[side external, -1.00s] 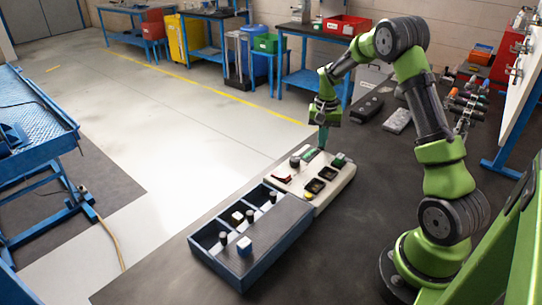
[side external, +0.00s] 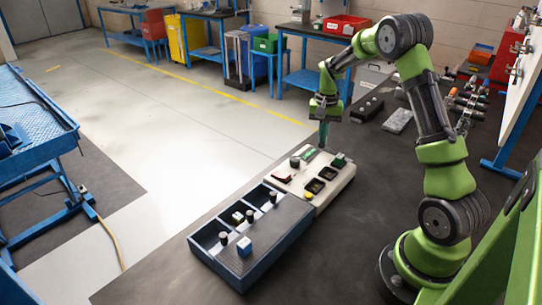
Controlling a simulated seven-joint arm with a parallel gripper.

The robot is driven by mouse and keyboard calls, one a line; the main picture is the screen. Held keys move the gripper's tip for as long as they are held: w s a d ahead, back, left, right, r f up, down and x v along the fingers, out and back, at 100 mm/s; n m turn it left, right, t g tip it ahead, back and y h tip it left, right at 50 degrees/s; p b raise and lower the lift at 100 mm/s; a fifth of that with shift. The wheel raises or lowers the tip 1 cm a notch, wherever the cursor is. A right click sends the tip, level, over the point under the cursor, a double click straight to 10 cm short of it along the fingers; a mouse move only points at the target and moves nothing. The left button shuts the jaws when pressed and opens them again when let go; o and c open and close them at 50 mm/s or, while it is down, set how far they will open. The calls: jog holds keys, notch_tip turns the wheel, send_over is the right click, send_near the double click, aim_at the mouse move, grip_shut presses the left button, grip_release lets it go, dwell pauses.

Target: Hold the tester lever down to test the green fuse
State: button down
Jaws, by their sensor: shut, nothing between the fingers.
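The cream tester (side external: 322,196) sits on the dark bench. A small dark green block (side external: 339,160), apparently the green fuse, is at its far right corner. A bright green patch (side external: 309,152) shows on its far edge. A red piece (side external: 282,177) is on its left side, with a round black knob (side external: 295,162) behind it. I cannot tell which part is the lever. My gripper (side external: 323,146) points down, shut and empty, over the tester's far edge, left of the green block. Whether its tips touch the tester is unclear.
A dark blue-grey tray (side external: 275,233) stands against the tester's near left side. It holds a blue block (side external: 244,246), a yellowish block (side external: 237,217) and several black pegs. A yellow button (side external: 308,196) is on the tester. A grey block (side external: 398,121) lies behind. The bench right of the tester is clear.

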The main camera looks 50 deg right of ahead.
notch_tip(320, 180, up, 7)
jog(key=shift+r, duration=0.15)
dwell(0.6)
jog(key=shift+s+a+f, duration=0.3)
jog(key=shift+a+f, duration=0.05)
jog(key=shift+f, duration=0.2)
jog(key=s+a+r+n+t, duration=0.2)
jog(key=s+a+r, duration=0.2)
jog(key=a, duration=0.5)
jog(key=s+a+r+n+t+y, duration=0.1)
jog(key=s+a+r+n+t, duration=0.1)
jog(key=s+a, duration=0.4)
jog(key=s+a+r+n+t+y, duration=0.1)
jog(key=s+a+r+n+t, duration=0.2)
jog(key=a, duration=0.9)
notch_tip(320, 180, up, 3)
jog(key=shift+s+a+f+n, duration=0.2)
jog(key=shift+s+a+n, duration=0.25)
jog(key=shift+s, duration=0.8)
